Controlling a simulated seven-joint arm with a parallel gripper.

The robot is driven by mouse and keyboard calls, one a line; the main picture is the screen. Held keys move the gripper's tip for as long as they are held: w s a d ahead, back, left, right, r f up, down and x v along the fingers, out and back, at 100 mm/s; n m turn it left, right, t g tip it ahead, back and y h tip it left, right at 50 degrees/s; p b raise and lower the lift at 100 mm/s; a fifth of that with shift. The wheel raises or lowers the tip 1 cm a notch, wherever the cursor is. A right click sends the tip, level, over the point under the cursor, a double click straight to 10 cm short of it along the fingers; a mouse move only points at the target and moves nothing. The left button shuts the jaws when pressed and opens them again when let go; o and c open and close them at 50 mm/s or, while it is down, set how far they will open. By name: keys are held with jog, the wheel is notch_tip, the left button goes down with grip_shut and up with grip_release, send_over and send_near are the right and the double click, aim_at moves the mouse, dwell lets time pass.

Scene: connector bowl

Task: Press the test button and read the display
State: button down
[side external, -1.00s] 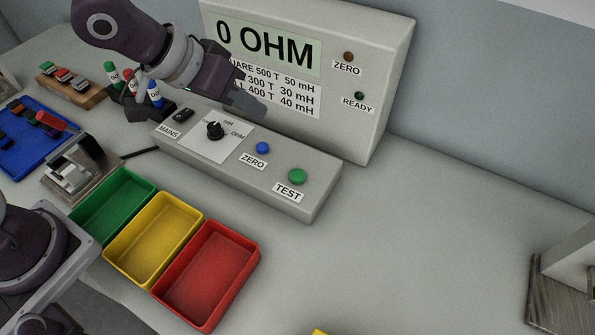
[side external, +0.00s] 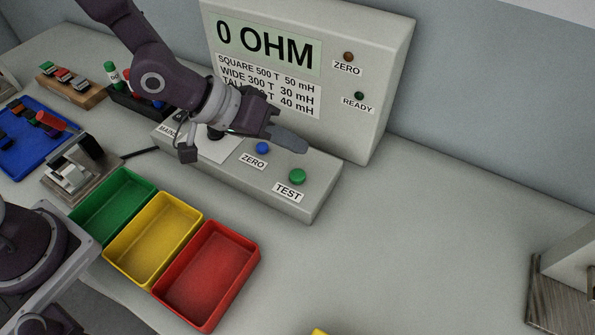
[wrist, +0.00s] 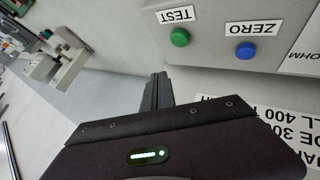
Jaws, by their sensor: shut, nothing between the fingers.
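The green test button (side external: 297,176) sits at the right end of the grey control box (side external: 322,190), above its TEST label; it also shows in the wrist view (wrist: 179,37). The blue zero button (side external: 262,148) is to its left. The display (side external: 268,45) on the upright panel reads 0 OHM. My gripper (side external: 303,146) is shut and empty, above the box and just behind the test button in the side view, apart from it. In the wrist view the closed fingers (wrist: 158,84) point toward the box edge.
Green (side external: 113,207), yellow (side external: 154,238) and red (side external: 208,275) trays stand in front of the box. The panel (side external: 382,85) rises close behind my gripper, with dark ZERO and READY lamps. The table right of the box is clear up to a wooden-based fixture (side external: 555,295).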

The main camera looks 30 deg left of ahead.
aim_at(292, 175)
jog(key=shift+f, duration=2.35)
jog(key=shift+f, duration=0.1)
jog(key=shift+f, duration=0.3)
jog(key=shift+f, duration=0.55)
dwell(0.6)
jog(key=shift+r, duration=0.95)
jog(key=shift+r, duration=2.55)
